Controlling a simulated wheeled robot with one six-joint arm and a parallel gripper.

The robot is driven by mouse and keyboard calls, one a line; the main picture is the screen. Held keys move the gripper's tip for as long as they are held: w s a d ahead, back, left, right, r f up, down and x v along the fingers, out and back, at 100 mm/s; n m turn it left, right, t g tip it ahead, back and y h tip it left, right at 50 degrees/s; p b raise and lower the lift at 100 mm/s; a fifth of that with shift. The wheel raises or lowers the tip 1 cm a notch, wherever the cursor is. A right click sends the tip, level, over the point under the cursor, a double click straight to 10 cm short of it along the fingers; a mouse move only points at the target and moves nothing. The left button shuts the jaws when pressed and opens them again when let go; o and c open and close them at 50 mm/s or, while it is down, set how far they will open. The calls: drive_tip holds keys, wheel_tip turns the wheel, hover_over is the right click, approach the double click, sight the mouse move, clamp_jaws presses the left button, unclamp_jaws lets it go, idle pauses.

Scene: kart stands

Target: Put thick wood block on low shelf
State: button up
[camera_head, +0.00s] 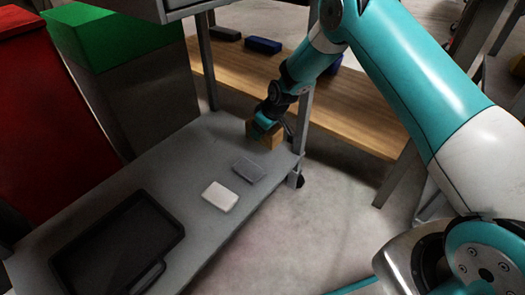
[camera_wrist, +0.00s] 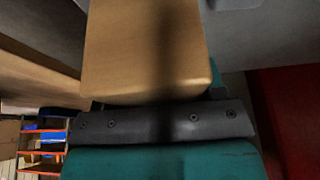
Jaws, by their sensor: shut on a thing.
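The thick wood block (camera_head: 268,141) is tan and sits between the fingers of my gripper (camera_head: 262,128), over the far right corner of the grey low shelf (camera_head: 150,178). I cannot tell whether its underside touches the shelf. In the wrist view the block (camera_wrist: 148,50) fills the upper middle, in front of the dark grey finger (camera_wrist: 160,124) with teal behind it. My gripper is shut on the block. The other finger is mostly hidden in both views.
On the low shelf lie a grey box (camera_head: 249,170), a white box (camera_head: 220,196) and a black tray (camera_head: 118,245). A shelf post (camera_head: 304,100) stands just right of my gripper. Red (camera_head: 45,115) and green-topped (camera_head: 115,35) bins stand left. A wooden shelf (camera_head: 345,110) lies behind.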

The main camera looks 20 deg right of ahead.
drive_tip(key=shift+f+b, duration=1.5)
drive_tip(key=shift+f, duration=1.9)
drive_tip(key=shift+f, duration=0.2)
drive_tip(key=o, duration=1)
drive_tip(key=shift+o, duration=0.2)
drive_tip(key=shift+r, duration=0.15)
